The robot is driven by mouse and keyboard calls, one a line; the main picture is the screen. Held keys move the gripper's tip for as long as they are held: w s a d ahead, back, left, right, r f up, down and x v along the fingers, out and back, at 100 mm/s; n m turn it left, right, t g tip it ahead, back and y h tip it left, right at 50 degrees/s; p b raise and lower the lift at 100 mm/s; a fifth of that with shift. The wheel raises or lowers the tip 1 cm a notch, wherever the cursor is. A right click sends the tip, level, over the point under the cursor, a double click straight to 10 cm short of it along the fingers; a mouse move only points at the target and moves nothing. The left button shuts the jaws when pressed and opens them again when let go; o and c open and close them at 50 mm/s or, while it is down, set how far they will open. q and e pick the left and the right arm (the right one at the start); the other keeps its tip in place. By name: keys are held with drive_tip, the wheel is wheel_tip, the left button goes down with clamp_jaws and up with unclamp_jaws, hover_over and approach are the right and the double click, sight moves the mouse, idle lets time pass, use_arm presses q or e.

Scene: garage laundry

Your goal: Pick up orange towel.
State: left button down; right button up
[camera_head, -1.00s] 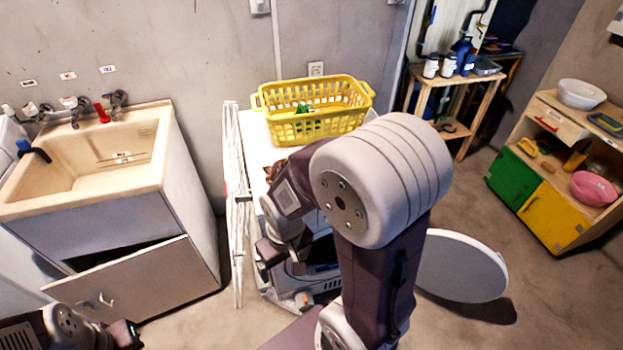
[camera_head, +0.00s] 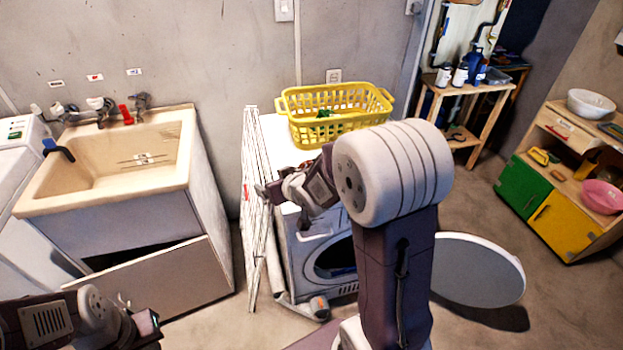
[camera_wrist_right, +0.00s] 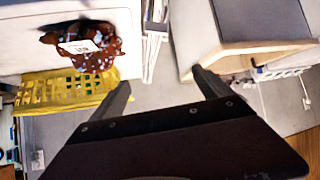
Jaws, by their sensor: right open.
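No plainly orange towel shows. A crumpled rust-brown cloth with pale spots (camera_wrist_right: 85,45) lies on the white washer top in the right wrist view, with a white label on it. I cannot tell if it is the towel. In the head view my right arm mostly hides that spot. My right gripper (camera_wrist_right: 162,82) is open and empty, its fingers apart over the gap beside the washer, with the cloth off to their left. In the head view it is near the washer's left edge (camera_head: 272,192). My left gripper (camera_head: 148,326) is low at the left; its jaws are unclear.
A yellow basket (camera_head: 335,112) stands at the back of the washer (camera_head: 312,250), with something green inside. A folded white slatted rack (camera_head: 253,215) stands against the washer's left side. A sink cabinet (camera_head: 150,225) is left, its front panel tilted open. A round white disc (camera_head: 480,270) is right.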

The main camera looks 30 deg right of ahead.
drive_tip(key=w+d+t+b, duration=0.1)
drive_tip(key=w+d+t, duration=0.1)
drive_tip(key=w+d, duration=0.2)
drive_tip(key=m+h+b, duration=0.2)
approach(313, 163)
drive_tip(key=x, duration=0.3)
drive_tip(key=shift+w+f, duration=0.1)
drive_tip(key=shift+f, duration=0.3)
drive_tip(key=shift+d, duration=0.2)
drive_tip(key=shift+a+p, duration=0.15)
drive_tip(key=shift+p, duration=0.15)
drive_tip(key=x, duration=0.3)
drive_tip(key=shift+w, duration=0.15)
drive_tip(key=shift+w+f, duration=0.1)
drive_tip(key=shift+w, duration=0.05)
drive_tip(key=x, duration=0.4)
drive_tip(key=shift+w+p, duration=0.3)
drive_tip(key=shift+w, duration=0.3)
drive_tip(key=shift+s, duration=0.1)
drive_tip(key=c, duration=0.6)
clamp_jaws()
